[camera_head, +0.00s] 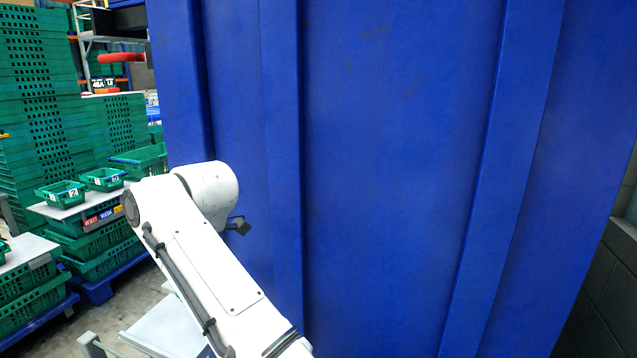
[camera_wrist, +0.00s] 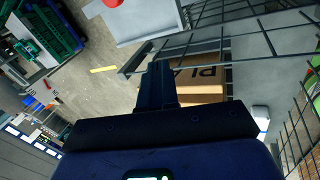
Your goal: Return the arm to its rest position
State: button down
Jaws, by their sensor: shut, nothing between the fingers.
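My gripper (camera_wrist: 158,72) shows in the wrist view as dark fingers drawn together at the picture's middle. It is shut and I see nothing held in it. In the head view my white arm rises from the bottom and bends at a rounded joint in front of a large blue wall-like panel. The gripper itself is hidden from the head view.
The blue panel (camera_head: 385,170) fills most of the head view, close behind my arm. Green crates (camera_head: 40,110) are stacked at the left, with small numbered green bins (camera_head: 62,193) nearby. The wrist view shows a cardboard box (camera_wrist: 207,85), wire mesh (camera_wrist: 268,42) and a grey tabletop (camera_wrist: 140,22).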

jog(key=s+d+f+m+t, duration=0.1)
jog(key=s+d+f+m, duration=0.3)
jog(key=d+f+m, duration=0.6)
jog(key=s+d+f+m+t, duration=0.1)
jog(key=s+d+f+m, duration=0.4)
jog(key=d+f, duration=0.9)
jog(key=s+d+m+t+h, duration=0.1)
jog(key=s+d+m+h, duration=0.1)
jog(key=s+d+m, duration=0.7)
jog(key=s+d+m+t+h, duration=0.15)
jog(key=s+d+m, duration=0.45)
jog(key=s+d, duration=0.75)
jog(key=s+d+f+g, duration=0.3)
jog(key=s+f+g, duration=0.2)
jog(key=s+f, duration=0.2)
jog(key=shift+s+d+h, duration=0.3)
jog(key=shift+s+h, duration=0.15)
jog(key=shift+s, duration=0.15)
